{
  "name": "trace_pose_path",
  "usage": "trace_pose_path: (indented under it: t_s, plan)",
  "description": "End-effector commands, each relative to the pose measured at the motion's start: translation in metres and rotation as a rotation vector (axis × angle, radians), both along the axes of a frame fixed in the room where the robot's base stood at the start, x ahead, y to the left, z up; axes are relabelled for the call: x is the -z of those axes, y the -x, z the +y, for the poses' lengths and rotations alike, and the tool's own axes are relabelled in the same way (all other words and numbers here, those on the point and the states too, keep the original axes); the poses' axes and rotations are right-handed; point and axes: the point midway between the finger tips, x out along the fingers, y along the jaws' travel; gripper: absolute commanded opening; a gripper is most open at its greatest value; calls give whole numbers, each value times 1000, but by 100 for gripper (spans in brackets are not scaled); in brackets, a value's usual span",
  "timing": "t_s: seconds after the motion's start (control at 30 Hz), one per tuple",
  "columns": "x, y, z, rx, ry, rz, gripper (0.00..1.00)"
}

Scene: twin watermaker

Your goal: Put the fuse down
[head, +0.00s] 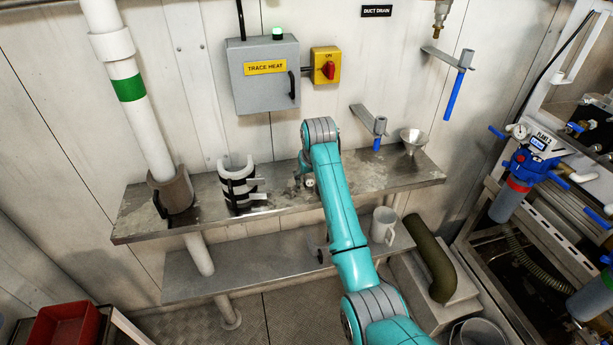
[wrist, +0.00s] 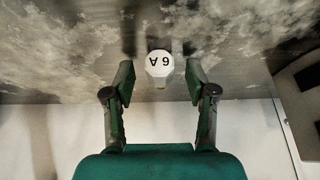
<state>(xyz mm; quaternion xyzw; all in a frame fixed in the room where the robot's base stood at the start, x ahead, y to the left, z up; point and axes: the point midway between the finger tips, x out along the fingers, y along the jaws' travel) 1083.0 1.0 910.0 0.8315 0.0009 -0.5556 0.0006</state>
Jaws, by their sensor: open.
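The fuse (wrist: 159,63) is a small white piece with "6 A" on its end, upside down in the wrist view. It is at the mottled metal shelf surface (wrist: 60,40), between the fingers. My gripper (wrist: 160,80) is open, with a visible gap between the fuse and each fingertip. Whether the fuse's underside touches the shelf is hidden. In the head view my teal arm reaches to the upper shelf (head: 270,200) and hides most of the gripper there.
A white-and-black clamp-like collar (head: 237,185) stands left of my arm on the upper shelf. A metal funnel (head: 412,140) is at its right end. A mug (head: 383,225) is on the lower shelf. A grey TRACE HEAT box (head: 264,85) and a yellow switch (head: 326,66) are on the wall.

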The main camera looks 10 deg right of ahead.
Motion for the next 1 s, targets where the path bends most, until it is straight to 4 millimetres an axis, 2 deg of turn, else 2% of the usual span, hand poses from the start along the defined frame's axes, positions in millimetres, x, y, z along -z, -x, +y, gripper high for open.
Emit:
trace_pose_path:
  t_s: [0.07,0.2,0.27,0.3,0.67,0.77,1.0]
  plan:
    - [0,0,0,0,0,0,54]
    - [0,0,0,0,0,0,19]
    - [0,0,0,0,0,0,4]
    - [0,0,0,0,0,0,0]
    - [-6,0,0,0,0,-2,0]
    - [-19,-1,0,0,0,-3,0]
    - [-64,-1,0,0,0,-4,0]
